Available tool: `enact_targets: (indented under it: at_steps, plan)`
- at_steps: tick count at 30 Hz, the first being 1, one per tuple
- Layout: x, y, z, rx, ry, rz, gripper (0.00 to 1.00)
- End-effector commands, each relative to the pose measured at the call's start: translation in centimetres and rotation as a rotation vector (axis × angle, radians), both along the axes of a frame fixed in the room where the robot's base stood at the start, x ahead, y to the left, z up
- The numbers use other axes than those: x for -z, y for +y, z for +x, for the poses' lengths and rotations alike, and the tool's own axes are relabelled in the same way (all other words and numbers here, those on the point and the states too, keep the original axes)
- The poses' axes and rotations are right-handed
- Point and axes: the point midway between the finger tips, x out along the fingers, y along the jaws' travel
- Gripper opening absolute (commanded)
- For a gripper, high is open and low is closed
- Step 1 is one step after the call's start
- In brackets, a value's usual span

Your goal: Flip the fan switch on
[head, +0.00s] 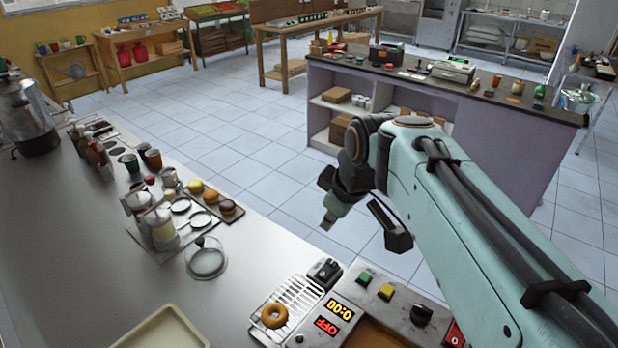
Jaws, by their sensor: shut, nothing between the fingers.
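A small box with a black switch (325,271) stands at the front edge of the steel counter. A panel beside it has a green button, a yellow button and a black knob (421,314). A red rocker switch (455,335) is at the panel's right end, partly cut off by the frame and close to my arm. No label readable here tells which one is the fan switch. My gripper (331,216) is shut and empty, beyond the panel and above the tiled floor, apart from the switches.
A doughnut (273,315) lies on a wire rack. A glass-like lid (206,258), jars, cups and a tray of buns (214,202) stand on the counter to the left. A dark-topped island (486,103) stands behind my arm. Tiled floor lies open between.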

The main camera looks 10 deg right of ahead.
Motion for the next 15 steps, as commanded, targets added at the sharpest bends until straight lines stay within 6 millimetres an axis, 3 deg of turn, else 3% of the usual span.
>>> enact_targets:
  at_steps: [1, 3, 6, 10, 15]
  plan:
    - [0.7, -0.5, 2.8, -0.022, -0.004, -0.006, 0.0]
    - [1.8, -1.1, 6.0, -0.048, -0.01, -0.009, 0.0]
    - [4.4, -2.3, 9.8, -0.053, 0.005, 0.0, 0.0]
    - [8.7, -3.8, 12.4, -0.027, 0.062, 0.025, 0.0]
    - [13.8, -5.2, 12.6, 0.002, 0.155, 0.052, 0.0]
